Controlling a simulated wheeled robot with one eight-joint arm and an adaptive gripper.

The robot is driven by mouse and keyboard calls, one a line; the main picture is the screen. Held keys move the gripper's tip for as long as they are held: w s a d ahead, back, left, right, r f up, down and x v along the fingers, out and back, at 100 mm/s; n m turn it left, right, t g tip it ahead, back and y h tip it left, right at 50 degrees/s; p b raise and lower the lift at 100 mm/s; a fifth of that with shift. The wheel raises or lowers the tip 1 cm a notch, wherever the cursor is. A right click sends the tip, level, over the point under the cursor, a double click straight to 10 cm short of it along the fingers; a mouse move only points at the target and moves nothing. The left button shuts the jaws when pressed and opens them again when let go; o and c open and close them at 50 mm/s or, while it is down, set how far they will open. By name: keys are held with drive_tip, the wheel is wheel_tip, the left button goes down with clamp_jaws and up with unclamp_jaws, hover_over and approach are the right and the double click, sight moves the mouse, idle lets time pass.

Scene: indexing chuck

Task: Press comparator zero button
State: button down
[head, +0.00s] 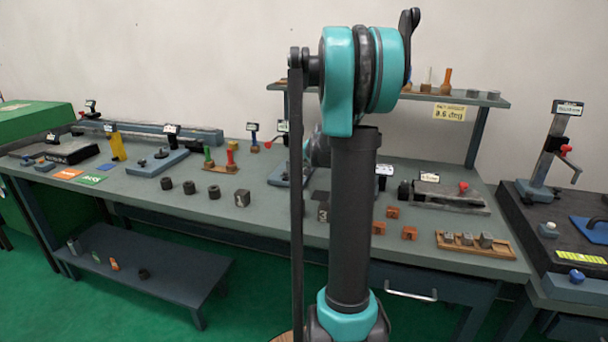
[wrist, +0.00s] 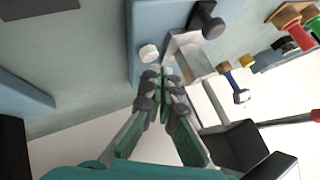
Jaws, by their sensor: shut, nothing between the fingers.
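In the wrist view a blue base plate (wrist: 143,22) carries a round white button (wrist: 149,52), which looks like the comparator's zero button. A light metal post and arm (wrist: 183,45) and a dark knob (wrist: 213,27) are beside it. My gripper (wrist: 157,78) is shut and empty, its fingertips just below the white button in the picture. They overlap the plate's edge; I cannot tell whether they touch it. In the head view a blue base (head: 278,177) shows partly behind my arm, which hides my gripper and the button there.
Red and green handled plugs stand on a wooden rack (head: 218,167) left of that base; the red one (wrist: 300,36) shows in the wrist view. A raised shelf (head: 400,94) crosses the back.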

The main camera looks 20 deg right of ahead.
drive_tip(key=shift+f, duration=0.3)
drive_tip(key=shift+f, duration=0.5)
idle(0.7)
drive_tip(key=shift+r, duration=0.95)
drive_tip(key=shift+r, duration=0.15)
drive_tip(key=shift+r, duration=2.35)
